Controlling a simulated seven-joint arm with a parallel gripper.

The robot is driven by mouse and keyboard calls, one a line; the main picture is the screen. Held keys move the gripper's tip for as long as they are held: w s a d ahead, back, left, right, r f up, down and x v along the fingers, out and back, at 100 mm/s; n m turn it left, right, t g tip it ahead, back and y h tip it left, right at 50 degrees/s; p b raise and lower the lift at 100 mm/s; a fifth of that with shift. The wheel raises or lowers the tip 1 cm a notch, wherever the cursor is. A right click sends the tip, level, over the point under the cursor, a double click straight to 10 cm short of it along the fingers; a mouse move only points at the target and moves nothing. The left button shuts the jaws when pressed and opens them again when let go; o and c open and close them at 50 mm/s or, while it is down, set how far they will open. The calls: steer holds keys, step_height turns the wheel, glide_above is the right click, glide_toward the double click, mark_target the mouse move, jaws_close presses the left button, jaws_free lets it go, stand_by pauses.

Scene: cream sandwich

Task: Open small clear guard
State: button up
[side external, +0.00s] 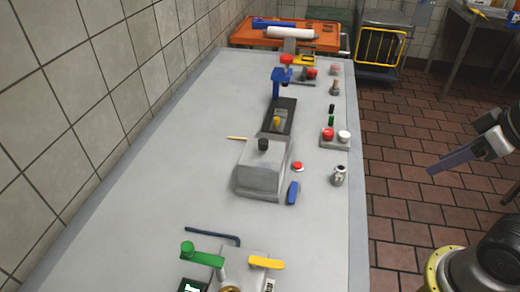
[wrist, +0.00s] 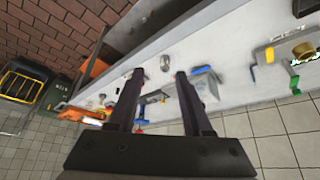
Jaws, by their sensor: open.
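A small, see-through-looking cover (side external: 281,114) stands on a dark strip (side external: 287,104) near the middle of the table, around or beside a yellow knob (side external: 276,123). I take it for the small clear guard, but it is too small to be certain or to tell its lid state. A larger grey box (side external: 262,180) with a black knob (side external: 263,144) stands just in front. My gripper (side external: 438,168) is off the table's right side, far from these, over the floor. In the wrist view my gripper (wrist: 159,75) has two fingers spread with nothing between them.
A blue post (side external: 276,85) stands behind the strip. Red and white knobs (side external: 335,136), a red button (side external: 297,166), a metal jar (side external: 339,176) and a blue handle (side external: 293,193) lie to the right. Green and yellow levers (side external: 205,257) stand in front. The table's left side is clear.

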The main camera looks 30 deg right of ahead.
steer(key=shift+o, duration=0.9)
steer(key=w+a+r+n+g, duration=0.1)
steer(key=w+r+n, duration=0.45)
steer(key=r, duration=0.55)
steer(key=w+a+r+n+g, duration=0.1)
steer(key=w+a+r, duration=0.15)
steer(key=w, duration=0.35)
steer(key=w+a+r+n+g, duration=0.1)
steer(key=w+a+r+n, duration=0.15)
steer(key=w, duration=0.25)
steer(key=n+g, duration=0.3)
glide_above(263, 141)
step_height(263, 141, down, 12)
steer(key=r, duration=0.1)
step_height(263, 141, down, 14)
steer(key=shift+r, duration=0.15)
